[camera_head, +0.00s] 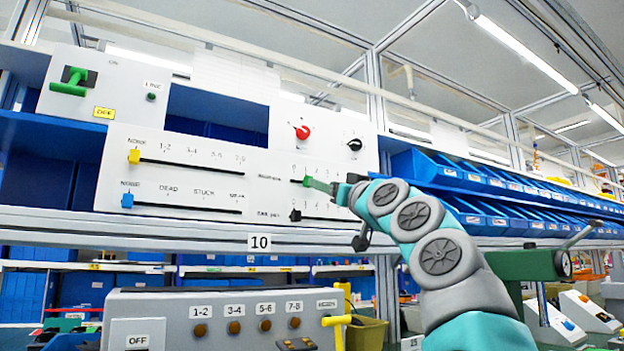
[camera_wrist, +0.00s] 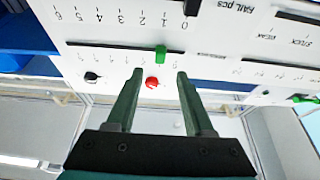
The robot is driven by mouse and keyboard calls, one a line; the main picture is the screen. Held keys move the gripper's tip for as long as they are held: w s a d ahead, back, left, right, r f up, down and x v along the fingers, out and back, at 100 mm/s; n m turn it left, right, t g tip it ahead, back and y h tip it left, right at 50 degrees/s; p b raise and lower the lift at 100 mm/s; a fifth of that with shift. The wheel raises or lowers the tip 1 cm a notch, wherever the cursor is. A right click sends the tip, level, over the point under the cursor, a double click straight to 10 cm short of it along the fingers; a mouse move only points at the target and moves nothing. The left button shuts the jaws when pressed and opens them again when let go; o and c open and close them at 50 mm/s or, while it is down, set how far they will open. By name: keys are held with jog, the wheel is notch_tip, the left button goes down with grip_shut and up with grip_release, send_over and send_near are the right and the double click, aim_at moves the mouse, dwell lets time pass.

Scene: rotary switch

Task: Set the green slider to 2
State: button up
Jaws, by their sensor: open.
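The green slider (camera_head: 307,181) sits on the white panel (camera_head: 270,215), in the upper slot of the right-hand pair, at about the 1 mark. The wrist view, which is upside down, shows the green slider (camera_wrist: 161,55) too. My gripper (camera_wrist: 160,73) is open, with one fingertip to each side of the slider in that view; the slider appears just beyond the tips. I cannot tell whether they touch it. In the head view my gripper (camera_head: 324,186) reaches the panel from the right and partly hides the scale. Numbers beside the green slot are small in the wrist view.
A black slider (camera_head: 295,215) sits in the slot below, near 0. A red knob (camera_head: 302,132) and a black knob (camera_head: 354,144) are above. Yellow (camera_head: 134,156) and blue (camera_head: 127,201) sliders are at left. A grey button box (camera_head: 225,325) stands below.

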jog(key=p+x, duration=0.5)
jog(key=x, duration=0.1)
jog(key=shift+w+r, duration=0.15)
jog(key=shift+a, duration=0.15)
jog(key=shift+c, duration=0.3)
grip_shut()
dwell(0.9)
